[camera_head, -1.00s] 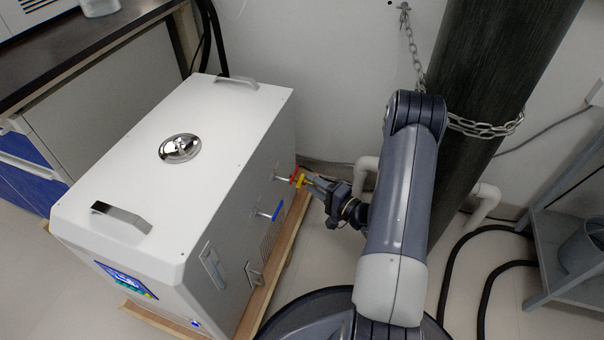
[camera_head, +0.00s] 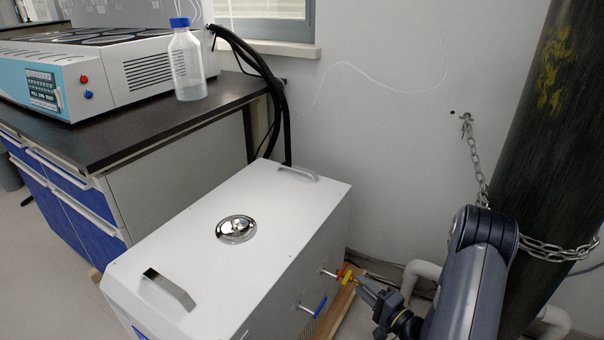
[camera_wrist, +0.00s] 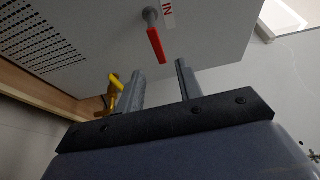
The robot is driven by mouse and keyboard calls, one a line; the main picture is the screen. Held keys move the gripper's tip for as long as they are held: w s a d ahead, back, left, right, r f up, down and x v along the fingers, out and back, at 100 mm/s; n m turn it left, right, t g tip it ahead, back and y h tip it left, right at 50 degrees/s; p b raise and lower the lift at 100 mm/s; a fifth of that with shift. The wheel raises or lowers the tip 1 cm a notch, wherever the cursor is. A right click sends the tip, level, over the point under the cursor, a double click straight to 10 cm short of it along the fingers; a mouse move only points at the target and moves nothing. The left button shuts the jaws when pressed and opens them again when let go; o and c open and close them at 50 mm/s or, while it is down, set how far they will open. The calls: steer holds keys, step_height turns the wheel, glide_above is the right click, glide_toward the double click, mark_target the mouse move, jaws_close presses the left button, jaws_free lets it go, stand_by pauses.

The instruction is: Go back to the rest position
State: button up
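My gripper (camera_head: 362,284) is beside the right side of a white box-shaped unit (camera_head: 225,270), close to its valves. In the wrist view its two fingers (camera_wrist: 160,70) stand apart with nothing visible between them. A red valve handle (camera_wrist: 156,45) beside an "IN" label is just beyond the fingertips, with a gap visible. A yellow handle (camera_wrist: 115,90) is left of the fingers, partly hidden by them. In the head view the red handle (camera_head: 341,270), the yellow handle (camera_head: 348,279) and a blue handle (camera_head: 320,306) show on the unit's side.
A dark-topped bench (camera_head: 150,125) at the left carries a distiller (camera_head: 110,70) and a blue-capped bottle (camera_head: 186,65). A dark cylinder (camera_head: 555,150) held by a chain (camera_head: 480,170) stands at the right near my arm. Pale pipes (camera_head: 420,272) run behind my gripper.

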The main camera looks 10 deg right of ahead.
mark_target(343, 268)
steer(key=b+x, duration=0.2)
steer(key=x, duration=0.6)
steer(key=shift+w+a, duration=0.1)
steer(key=shift+w, duration=0.1)
steer(key=p+v, duration=0.3)
steer(key=v, duration=0.8)
steer(key=b+x, duration=0.3)
steer(key=x, duration=0.8)
steer(key=shift+s+f, duration=0.1)
steer(key=shift+m, duration=0.3)
steer(key=shift+f+m+g+h, duration=0.15)
steer(key=shift+f+m+g, duration=0.1)
steer(key=shift+m, duration=0.4)
steer(key=shift+f+m+g+h, duration=0.15)
steer(key=shift+m+g, duration=0.1)
steer(key=shift+m, duration=0.4)
